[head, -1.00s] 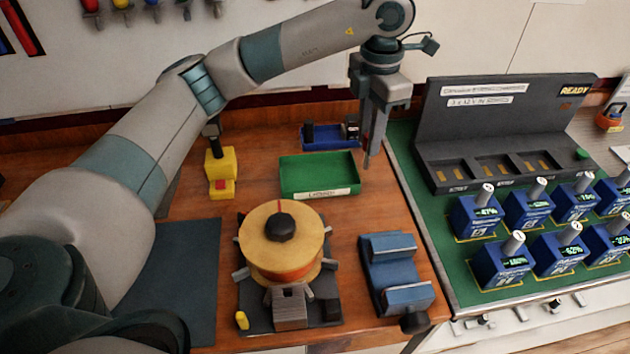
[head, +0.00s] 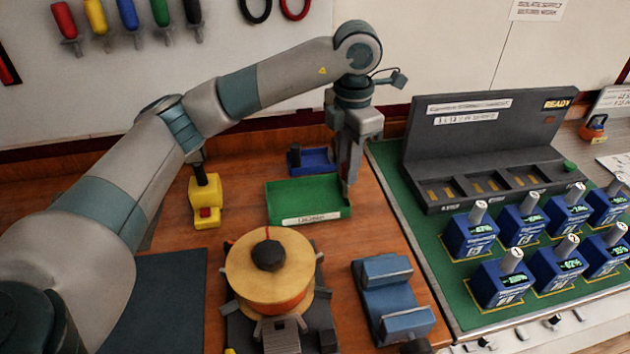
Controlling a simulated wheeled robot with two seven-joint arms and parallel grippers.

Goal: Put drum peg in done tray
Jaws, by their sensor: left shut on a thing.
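A green tray (head: 276,205) with a white label on its front wall stands on the wooden bench; I take it for the done tray, though I cannot read the label. It looks empty. My left gripper (head: 346,183) points down at the tray's right end, its tips over or just inside the right wall; the exact height is unclear. It is shut on a slim thing that seems to be the drum peg, mostly hidden by the fingers. The drum (head: 268,280), a tan reel with a dark knob (head: 269,255) on top, stands in front of the tray. My right gripper is out of view.
A blue tray (head: 322,161) with a dark piece stands behind the green tray. A yellow block (head: 205,198) is left of it, a blue cradle (head: 388,290) at the front right. Blue breakers (head: 470,235) stand in rows on the green mat before a dark panel (head: 490,150).

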